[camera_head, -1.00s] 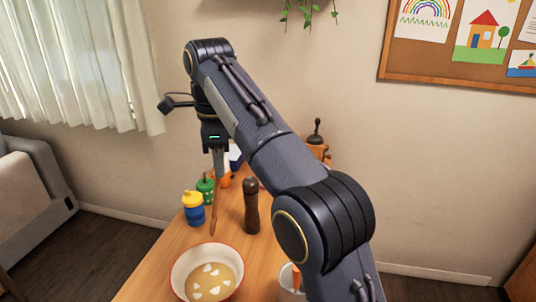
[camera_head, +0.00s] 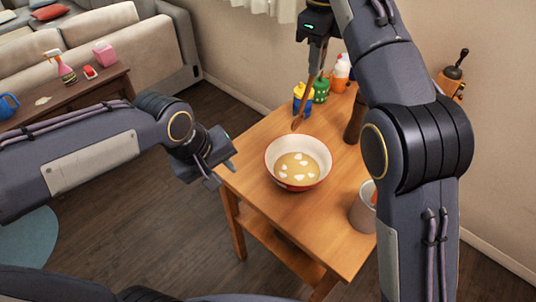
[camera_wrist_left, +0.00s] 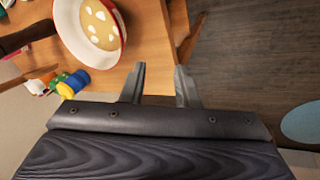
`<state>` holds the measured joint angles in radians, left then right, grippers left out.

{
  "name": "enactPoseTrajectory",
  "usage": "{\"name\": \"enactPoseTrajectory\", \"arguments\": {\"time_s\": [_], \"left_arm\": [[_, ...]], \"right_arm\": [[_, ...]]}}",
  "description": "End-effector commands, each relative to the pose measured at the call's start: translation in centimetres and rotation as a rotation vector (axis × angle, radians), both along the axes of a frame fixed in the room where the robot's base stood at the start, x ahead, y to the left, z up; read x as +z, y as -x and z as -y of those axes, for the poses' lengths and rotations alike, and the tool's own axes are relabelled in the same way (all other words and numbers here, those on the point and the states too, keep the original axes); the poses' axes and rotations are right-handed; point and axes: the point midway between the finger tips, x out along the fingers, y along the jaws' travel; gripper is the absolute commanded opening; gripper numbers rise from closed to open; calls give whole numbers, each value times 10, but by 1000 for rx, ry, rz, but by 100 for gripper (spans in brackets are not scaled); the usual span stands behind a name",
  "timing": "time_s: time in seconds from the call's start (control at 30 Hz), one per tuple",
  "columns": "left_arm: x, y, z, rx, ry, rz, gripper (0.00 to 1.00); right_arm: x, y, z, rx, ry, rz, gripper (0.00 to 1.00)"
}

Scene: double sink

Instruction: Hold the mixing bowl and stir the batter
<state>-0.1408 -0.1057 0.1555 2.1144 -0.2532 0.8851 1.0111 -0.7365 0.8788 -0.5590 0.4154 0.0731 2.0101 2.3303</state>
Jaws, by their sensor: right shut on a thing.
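The mixing bowl (camera_head: 298,162), white inside with a red outside, stands upright on the wooden table. It holds tan batter with several white lumps. My left gripper (camera_head: 222,176) is open and empty at the table's left edge, a little left of the bowl and apart from it. The bowl also shows in the left wrist view (camera_wrist_left: 72,50), at the top left beyond my open fingers (camera_wrist_left: 160,82). My right gripper (camera_head: 316,58) is above the table's back, shut on a brown wooden spoon (camera_head: 302,103). The spoon hangs down, its lower end behind and above the bowl.
Blue-and-yellow (camera_head: 302,98) and green (camera_head: 321,88) containers stand behind the bowl. A dark brown mill (camera_head: 354,122) and a light cup (camera_head: 363,208) stand to its right. The table (camera_head: 262,205) is clear in front of the bowl. A sofa (camera_head: 110,42) is at the back left.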

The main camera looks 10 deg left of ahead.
Motion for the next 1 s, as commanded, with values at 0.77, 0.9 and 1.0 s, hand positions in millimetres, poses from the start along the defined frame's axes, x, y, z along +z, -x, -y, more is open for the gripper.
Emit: {"name": "enactPoseTrajectory", "arguments": {"time_s": [0.77, 0.9, 1.0], "left_arm": [[-65, -77, 95, 280, 57, -124, 28], [-91, -84, 100, 280, 57, -124, 28], [-108, -88, 103, 280, 57, -123, 28]], "right_arm": [[0, 0, 0, 0, 0, 0, 0], [0, 0, 0, 0, 0, 0, 0], [0, 0, 0, 1, 0, 0, 0]]}}
